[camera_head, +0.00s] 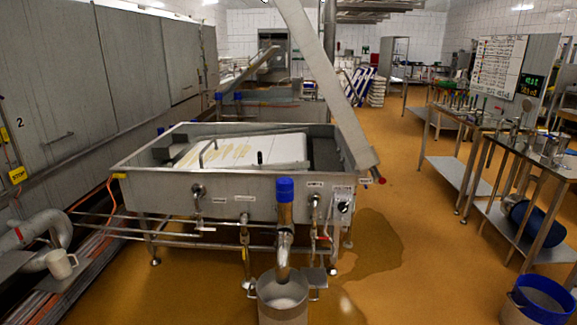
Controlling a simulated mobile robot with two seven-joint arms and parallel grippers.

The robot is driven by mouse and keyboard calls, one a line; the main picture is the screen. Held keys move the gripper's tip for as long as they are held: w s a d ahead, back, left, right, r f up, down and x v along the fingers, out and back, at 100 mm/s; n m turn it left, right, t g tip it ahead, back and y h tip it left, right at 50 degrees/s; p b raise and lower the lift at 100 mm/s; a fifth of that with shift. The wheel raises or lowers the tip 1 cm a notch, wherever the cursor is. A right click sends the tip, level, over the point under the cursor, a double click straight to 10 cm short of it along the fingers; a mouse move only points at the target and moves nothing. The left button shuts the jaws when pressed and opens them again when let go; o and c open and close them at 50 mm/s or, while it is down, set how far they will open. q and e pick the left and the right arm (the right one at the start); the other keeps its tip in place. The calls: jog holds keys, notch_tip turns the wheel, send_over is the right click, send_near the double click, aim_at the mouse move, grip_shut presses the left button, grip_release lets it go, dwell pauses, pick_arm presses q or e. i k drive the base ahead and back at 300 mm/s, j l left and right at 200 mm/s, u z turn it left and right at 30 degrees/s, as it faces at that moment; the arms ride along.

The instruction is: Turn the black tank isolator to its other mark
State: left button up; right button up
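The black isolator (343,207) is a small round knob on a pale plate. It is on the front of the steel tank (240,207), near its right corner. A light mark shows on the knob, but it is too small to tell which mark it points at. Neither of my grippers is in view, and nothing touches the knob.
A blue-topped pipe (285,215) stands left of the knob, above a steel bucket (283,300). A slanting metal beam (325,85) rises over the tank. A steel table (445,170) and a blue bucket (540,300) are at right. The middle right floor is clear, with a wet patch.

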aim_at(344, 207)
jog(key=i, duration=1.2)
jog(key=i+j+z, duration=0.15)
jog(key=i, duration=1)
